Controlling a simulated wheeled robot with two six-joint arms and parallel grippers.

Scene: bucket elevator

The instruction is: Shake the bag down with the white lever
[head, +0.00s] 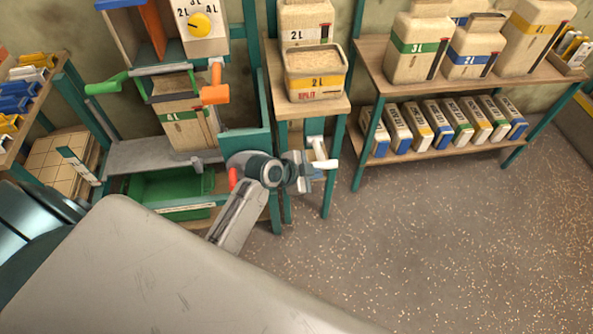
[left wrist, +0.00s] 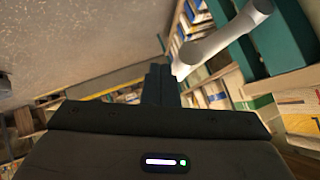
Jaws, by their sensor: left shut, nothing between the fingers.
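The white lever (head: 322,158) sticks out on the right side of the teal frame, below the small shelf. It shows large in the left wrist view (left wrist: 222,40), with its end close to my fingertips. My left gripper (head: 304,172) is shut and empty, right beside the lever; I cannot tell whether they touch. Its closed fingers also show in the left wrist view (left wrist: 161,84). The bag (head: 182,126), tan with a green band and a 4L mark, stands upright under the green clamp on a grey ledge. My arm stands in front of the frame. My right gripper is out of view.
A green handle (head: 106,84) and an orange handle (head: 215,90) flank the bag. A green bin (head: 170,190) sits below the ledge. Bags fill the right shelves (head: 455,147). The floor at right is clear.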

